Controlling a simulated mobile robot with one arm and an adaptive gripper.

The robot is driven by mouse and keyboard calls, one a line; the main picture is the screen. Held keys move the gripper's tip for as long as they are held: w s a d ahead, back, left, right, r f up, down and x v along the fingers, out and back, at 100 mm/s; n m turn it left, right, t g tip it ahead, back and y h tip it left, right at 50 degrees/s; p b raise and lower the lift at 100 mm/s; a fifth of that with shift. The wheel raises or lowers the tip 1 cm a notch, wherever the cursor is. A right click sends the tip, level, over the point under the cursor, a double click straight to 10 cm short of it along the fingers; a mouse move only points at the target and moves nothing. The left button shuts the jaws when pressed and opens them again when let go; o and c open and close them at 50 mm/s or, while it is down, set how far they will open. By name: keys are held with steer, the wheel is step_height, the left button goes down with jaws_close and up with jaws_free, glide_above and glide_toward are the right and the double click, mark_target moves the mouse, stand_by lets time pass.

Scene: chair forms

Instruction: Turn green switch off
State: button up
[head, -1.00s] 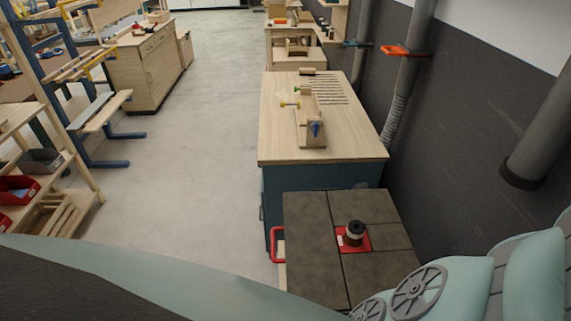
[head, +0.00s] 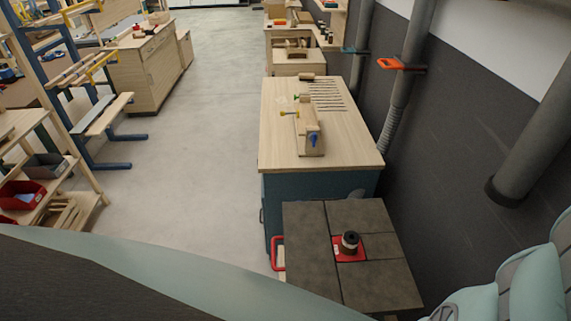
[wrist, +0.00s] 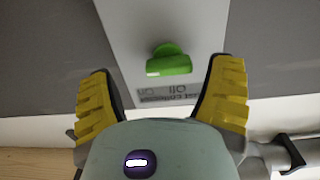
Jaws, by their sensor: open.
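The green switch (wrist: 169,64) is in the middle of the wrist view, on a light grey panel (wrist: 125,30). It has a rounded base and a thick bar-shaped handle that lies nearly level in the picture. A label (wrist: 165,91) with upside-down "On" and "Off" lettering is just below it. My gripper (wrist: 164,69) is open, with one yellow ridged finger at the left and one at the right of the switch. Clear gaps show between fingers and switch; I cannot tell the depth between them. The switch does not show in the head view.
A grey tiled table (head: 305,225) with a dark spool (head: 350,241) on a red base stands close by. Behind it is a wooden workbench (head: 285,150) with tools. Grey pipes (head: 398,110) run along the dark right wall. Open floor (head: 205,100) lies to the left.

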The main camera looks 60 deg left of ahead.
steer(key=shift+w+d+r+p, duration=0.1)
steer(key=shift+w+d+p, duration=0.05)
steer(key=shift+w+p, duration=0.45)
steer(key=shift+w+d+r+p, duration=0.1)
steer(key=shift+w+p, duration=0.4)
steer(key=shift+p, duration=0.2)
steer(key=shift+c, duration=0.4)
steer(key=c, duration=1.1)
